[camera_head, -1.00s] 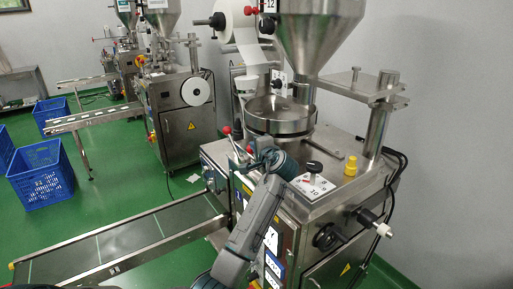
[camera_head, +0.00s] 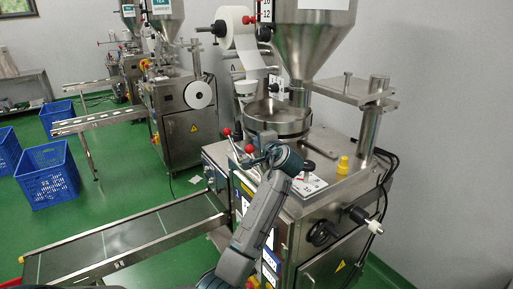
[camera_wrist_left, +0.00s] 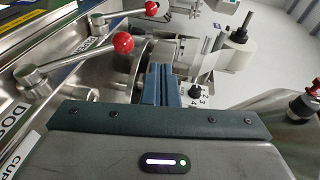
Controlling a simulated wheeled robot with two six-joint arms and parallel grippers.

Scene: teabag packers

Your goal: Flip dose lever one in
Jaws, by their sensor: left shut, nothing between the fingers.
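Two metal levers with red ball knobs stand on the machine's top front edge. In the left wrist view the nearer knob (camera_wrist_left: 123,42) is on a shaft running left to a pivot by a label starting "DOS". The farther knob (camera_wrist_left: 151,8) is near the top edge. In the head view the knobs are one at the left (camera_head: 226,131) and one nearer my gripper (camera_head: 249,148). Which lever is number one I cannot tell. My left gripper (camera_wrist_left: 160,85) is shut and empty, just right of the nearer knob in the wrist view; contact is unclear. My right gripper is not in view.
A round metal bowl (camera_head: 278,118) under a big funnel (camera_head: 310,40) stands behind the levers. A dial plate (camera_head: 308,187) with a black knob and a yellow cap (camera_head: 343,165) are to the right. A conveyor (camera_head: 120,240) runs left; blue crates (camera_head: 48,175) stand beyond.

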